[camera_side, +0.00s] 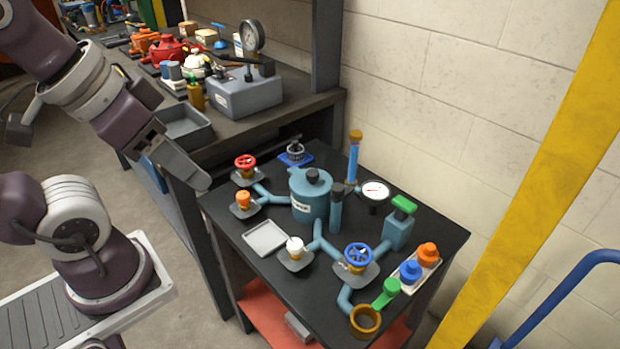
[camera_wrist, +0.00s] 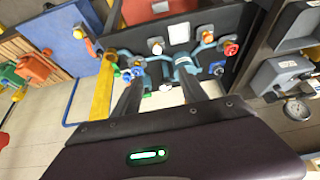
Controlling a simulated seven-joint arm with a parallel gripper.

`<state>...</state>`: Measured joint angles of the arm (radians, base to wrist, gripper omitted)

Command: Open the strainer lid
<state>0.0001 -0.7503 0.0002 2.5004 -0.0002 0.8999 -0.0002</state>
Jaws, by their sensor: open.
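The strainer (camera_side: 309,197) is a teal cylindrical pot with a white label, standing upright near the middle of the black table. Its lid (camera_side: 312,181) is teal with a black knob on top and sits closed on the pot. My gripper (camera_side: 203,184) is at the table's left edge in the side view, well apart from the strainer and above the floor. In the wrist view my gripper (camera_wrist: 160,88) shows two dark fingers spread apart with nothing held between them.
Teal pipes join a red-wheel valve (camera_side: 245,163), an orange-knob valve (camera_side: 243,199), a white-knob valve (camera_side: 295,247) and a blue-wheel valve (camera_side: 358,257). A dark handled post (camera_side: 336,210) stands close right of the strainer. A grey tray (camera_side: 265,237) lies in front. A workbench (camera_side: 292,103) stands behind.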

